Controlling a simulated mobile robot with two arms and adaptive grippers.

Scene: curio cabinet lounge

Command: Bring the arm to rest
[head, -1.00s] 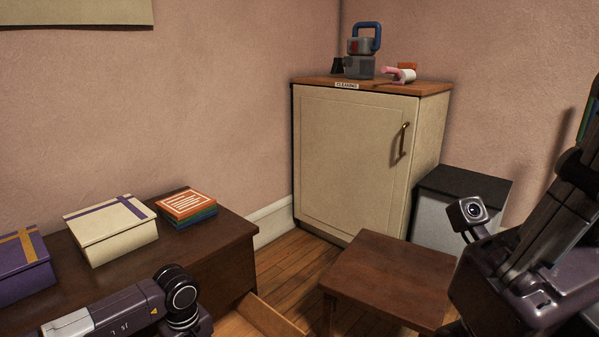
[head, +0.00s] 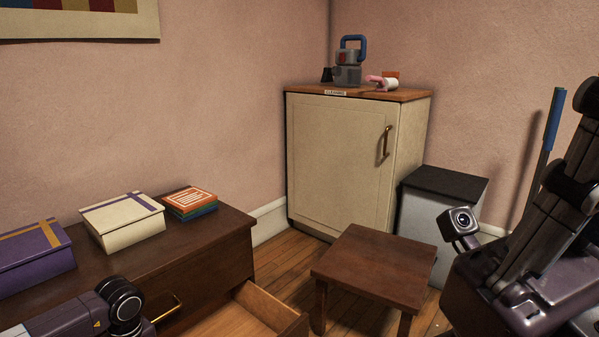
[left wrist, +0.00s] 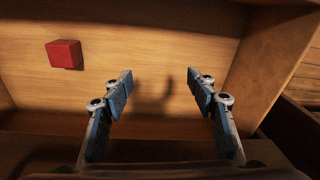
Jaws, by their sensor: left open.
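My left gripper (left wrist: 160,90) is open and empty in the left wrist view. Its two fingers stand apart above the inside of an open wooden drawer (left wrist: 150,60). A red cube (left wrist: 65,54) lies in the drawer, to the left of the fingers and apart from them. In the head view part of my left arm (head: 110,308) shows at the lower left, and its gripper is out of frame. The drawer also shows there, pulled out of the dark chest (head: 222,245). My right gripper is not visible in either view.
A purple box (head: 35,262), a cream box (head: 125,228) and a stack of books (head: 188,202) sit on the chest. A small brown table (head: 372,268), a cream cabinet (head: 335,165) and a dark-topped bin (head: 440,200) stand to the right. Some floor shows between chest and table.

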